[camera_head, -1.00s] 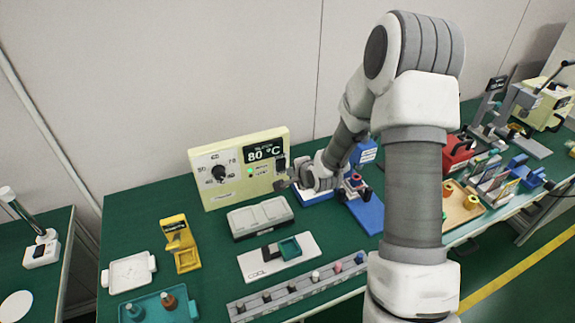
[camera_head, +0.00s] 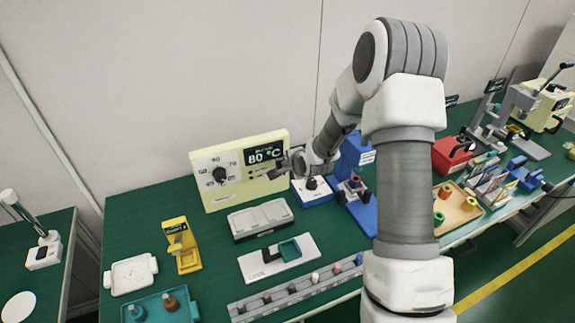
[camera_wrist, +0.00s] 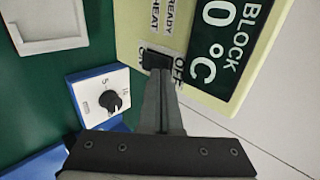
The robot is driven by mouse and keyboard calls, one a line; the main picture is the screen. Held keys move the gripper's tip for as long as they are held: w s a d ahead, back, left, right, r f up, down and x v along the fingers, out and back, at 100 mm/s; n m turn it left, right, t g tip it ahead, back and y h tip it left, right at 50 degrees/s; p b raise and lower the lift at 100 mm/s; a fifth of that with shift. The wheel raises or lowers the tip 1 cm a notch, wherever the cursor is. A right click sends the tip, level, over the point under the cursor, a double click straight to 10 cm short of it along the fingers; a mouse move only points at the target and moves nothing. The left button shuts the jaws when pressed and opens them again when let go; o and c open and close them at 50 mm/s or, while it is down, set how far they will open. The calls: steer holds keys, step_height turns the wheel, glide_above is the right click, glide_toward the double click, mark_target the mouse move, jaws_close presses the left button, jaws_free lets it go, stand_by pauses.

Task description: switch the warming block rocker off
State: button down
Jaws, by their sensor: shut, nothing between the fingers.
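The cream warming block panel (camera_head: 222,190) stands at the back of the green bench, with a black dial (camera_head: 219,174) and a display (camera_head: 265,153) reading 80 °C. In the wrist view, the dark rocker (camera_wrist: 154,59) sits on the panel (camera_wrist: 127,32) beside the display (camera_wrist: 222,40). An OFF label (camera_wrist: 178,68) is next to it; another label is partly hidden. My gripper (camera_wrist: 161,72) is shut and empty, its tips at the rocker; whether they touch it I cannot tell. In the head view, my gripper (camera_head: 274,172) is at the panel's right part, below the display. The rocker's position is unclear.
A white-topped blue unit with a black knob (camera_head: 312,183) stands just right of the panel. A yellow stand (camera_head: 181,246) is at the left.

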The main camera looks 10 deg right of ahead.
steer(key=shift+r, duration=0.1)
steer(key=shift+r+p, duration=0.5)
steer(key=shift+r, duration=0.2)
steer(key=shift+s, duration=0.15)
